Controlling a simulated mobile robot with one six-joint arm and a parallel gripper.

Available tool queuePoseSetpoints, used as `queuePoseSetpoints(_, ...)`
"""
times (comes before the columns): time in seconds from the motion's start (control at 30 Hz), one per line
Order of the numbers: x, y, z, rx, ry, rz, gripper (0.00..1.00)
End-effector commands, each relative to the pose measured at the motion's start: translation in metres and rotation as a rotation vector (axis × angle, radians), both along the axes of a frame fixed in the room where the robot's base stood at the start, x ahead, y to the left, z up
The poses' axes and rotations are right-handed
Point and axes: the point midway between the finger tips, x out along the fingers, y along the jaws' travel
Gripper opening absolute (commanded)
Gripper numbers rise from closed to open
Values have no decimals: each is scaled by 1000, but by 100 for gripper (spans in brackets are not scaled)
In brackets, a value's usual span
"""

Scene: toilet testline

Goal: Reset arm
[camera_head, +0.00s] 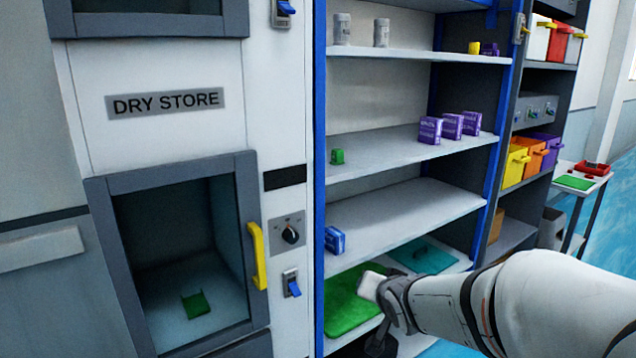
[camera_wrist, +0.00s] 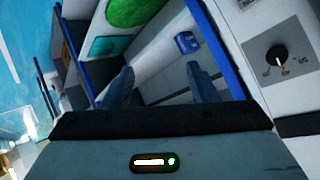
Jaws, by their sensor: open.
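My arm (camera_head: 545,300) reaches in from the lower right in the head view, and its far end is in front of the lower shelves. My gripper (camera_wrist: 160,88) shows in the wrist view with its two dark fingers apart and nothing visible between them. The fingers point towards the blue-framed shelf unit (camera_head: 319,170). In the head view the fingers are hard to make out.
The dry store cabinet (camera_head: 170,250) with its yellow handle (camera_head: 257,255) stands left of the shelves. A green mat (camera_head: 350,308), a teal mat (camera_head: 422,257) and a blue box (camera_head: 335,240) lie on the lower shelves. Purple boxes (camera_head: 430,130) stand higher up.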

Motion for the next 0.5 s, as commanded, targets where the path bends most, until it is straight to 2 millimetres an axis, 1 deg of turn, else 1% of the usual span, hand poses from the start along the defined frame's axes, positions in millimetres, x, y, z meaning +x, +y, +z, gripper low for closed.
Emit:
queuePoseSetpoints(0.03,-19,-10,-2,-57,64,-4,53)
queuePoseSetpoints(0.07,-31,-15,-4,-92,109,-2,53)
queuePoseSetpoints(0.1,-48,-21,-8,-133,170,6,53)
queuePoseSetpoints(0.17,-75,-29,-13,-186,269,28,53)
queuePoseSetpoints(0.2,-93,-32,-16,-214,333,49,53)
queuePoseSetpoints(0.27,-121,-35,-20,-248,423,90,53)
queuePoseSetpoints(0.3,-138,-35,-22,-264,479,122,53)
queuePoseSetpoints(0.4,-175,-34,-26,-288,594,201,53)
queuePoseSetpoints(0.5,-201,-32,-27,-294,667,264,53)
